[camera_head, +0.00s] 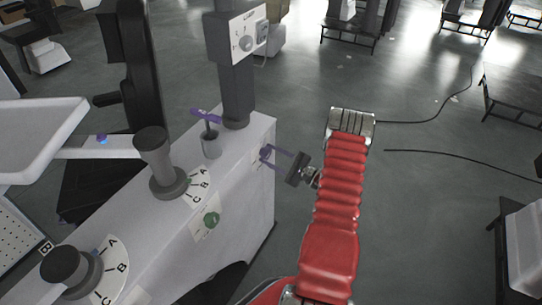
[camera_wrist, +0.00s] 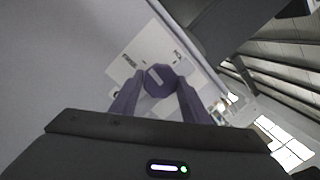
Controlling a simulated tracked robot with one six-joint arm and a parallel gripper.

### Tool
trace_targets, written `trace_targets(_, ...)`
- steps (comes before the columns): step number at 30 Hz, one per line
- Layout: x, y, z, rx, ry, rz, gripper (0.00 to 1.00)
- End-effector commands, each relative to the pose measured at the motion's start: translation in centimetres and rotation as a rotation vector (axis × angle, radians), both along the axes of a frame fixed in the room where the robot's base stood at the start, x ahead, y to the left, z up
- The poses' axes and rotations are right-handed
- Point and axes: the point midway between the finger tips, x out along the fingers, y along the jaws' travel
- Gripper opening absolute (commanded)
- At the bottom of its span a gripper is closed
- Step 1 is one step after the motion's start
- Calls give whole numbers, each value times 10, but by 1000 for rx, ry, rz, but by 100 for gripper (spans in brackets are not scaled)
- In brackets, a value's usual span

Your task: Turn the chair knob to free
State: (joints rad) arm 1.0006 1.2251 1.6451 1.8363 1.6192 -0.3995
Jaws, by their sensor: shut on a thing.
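The chair knob (camera_wrist: 160,76) is a small purple knob on a white label plate (camera_wrist: 146,46) in the wrist view. A light pointer line runs across its face, slanting toward the upper left. Small words stand on the plate to the left and right of the knob, too blurred to read surely. My gripper (camera_wrist: 160,90) is shut on the knob, one purple finger on each side. In the head view my gripper (camera_head: 279,158) reaches the right side face of the white machine (camera_head: 245,190), and its fingers partly hide the knob.
A dark column with a control box (camera_head: 236,38) rises behind. Open floor with black cables lies to the right.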

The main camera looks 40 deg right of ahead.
Motion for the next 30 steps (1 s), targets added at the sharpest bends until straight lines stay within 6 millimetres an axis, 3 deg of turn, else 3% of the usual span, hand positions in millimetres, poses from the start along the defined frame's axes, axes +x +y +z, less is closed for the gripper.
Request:
trace_targets(9, -1, -3, -1, -119, -39, -7, 19)
trace_targets(23, -1, -2, -1, -133, -45, -4, 19)
trace_targets(24, -1, -1, -1, -133, -46, -3, 44)
trace_targets(30, 0, 0, 0, -132, -46, 0, 58)
